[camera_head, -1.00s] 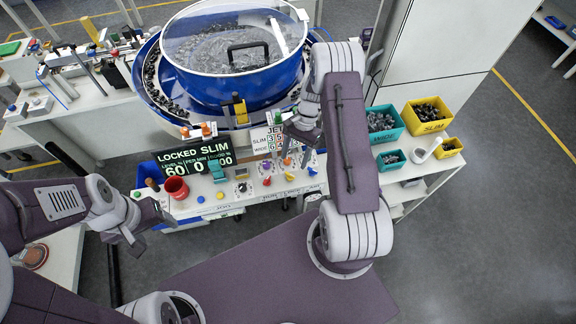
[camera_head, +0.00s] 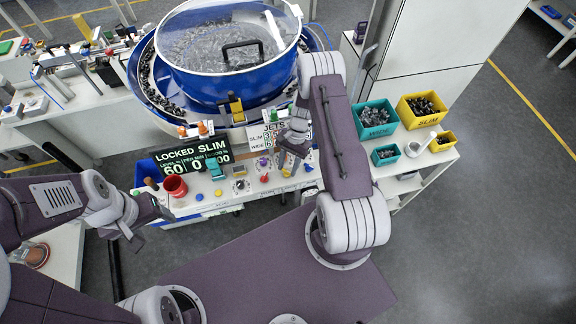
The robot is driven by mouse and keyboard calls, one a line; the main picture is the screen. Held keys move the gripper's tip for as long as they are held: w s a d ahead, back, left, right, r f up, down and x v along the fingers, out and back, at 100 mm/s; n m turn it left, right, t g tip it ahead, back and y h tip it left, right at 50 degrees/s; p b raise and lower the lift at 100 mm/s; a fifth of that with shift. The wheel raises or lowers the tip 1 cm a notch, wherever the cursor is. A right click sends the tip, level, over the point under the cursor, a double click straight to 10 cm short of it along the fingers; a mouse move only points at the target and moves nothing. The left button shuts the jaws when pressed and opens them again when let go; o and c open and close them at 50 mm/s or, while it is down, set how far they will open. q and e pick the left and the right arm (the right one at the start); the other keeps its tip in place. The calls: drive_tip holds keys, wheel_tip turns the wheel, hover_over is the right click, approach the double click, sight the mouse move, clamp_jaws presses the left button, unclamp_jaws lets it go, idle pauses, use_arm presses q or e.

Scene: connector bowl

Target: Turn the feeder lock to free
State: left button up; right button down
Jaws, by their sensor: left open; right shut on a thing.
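The control panel (camera_head: 225,196) stands in front of the feeder bowl and carries several coloured knobs and buttons. The display (camera_head: 192,158) on it reads LOCKED SLIM, with 60 and 0 below. My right gripper (camera_head: 286,164) reaches down to the right part of the panel and is shut at the yellow knob (camera_head: 286,173), which it mostly hides. A red knob (camera_head: 264,179) and a purple knob (camera_head: 262,162) are just left of it. My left gripper (camera_head: 150,226) is open and empty, in front of the panel's left end.
The blue feeder bowl (camera_head: 215,93) with its clear lid stands behind the panel. A red cup (camera_head: 175,186) is at the panel's left. A teal bin (camera_head: 375,120) and a yellow bin (camera_head: 424,110) with parts stand at the right. The sign (camera_head: 264,137) is behind my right gripper.

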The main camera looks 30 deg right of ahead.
drive_tip(key=shift+w+f+n+h+b, duration=0.15)
drive_tip(key=shift+n+h+b, duration=0.15)
drive_tip(key=shift+n+b, duration=0.4)
drive_tip(key=n+g+b, duration=0.1)
drive_tip(key=n, duration=0.1)
drive_tip(key=shift+a+n+h+b, duration=0.1)
drive_tip(key=shift+n+h+b, duration=0.2)
drive_tip(key=shift+b, duration=0.05)
drive_tip(key=n+b, duration=0.1)
drive_tip(key=n, duration=0.1)
drive_tip(key=n+h+b, duration=0.1)
drive_tip(key=n, duration=0.1)
drive_tip(key=shift+w+a+n+g+h, duration=0.2)
drive_tip(key=shift+n+g+h, duration=0.1)
drive_tip(key=shift+g, duration=0.1)
drive_tip(key=n+h, duration=0.1)
drive_tip(key=n, duration=0.3)
drive_tip(key=shift+a+h+b, duration=0.15)
drive_tip(key=shift+h+b, duration=0.2)
drive_tip(key=shift+h, duration=0.05)
drive_tip(key=n, duration=0.2)
drive_tip(key=n+h, duration=0.1)
drive_tip(key=n, duration=0.2)
drive_tip(key=shift+s+a+r+h, duration=0.1)
drive_tip(key=shift+a+r+h, duration=0.1)
drive_tip(key=shift+h, duration=0.1)
drive_tip(key=shift+n+t, duration=0.3)
drive_tip(key=c, duration=0.9)
unclamp_jaws()
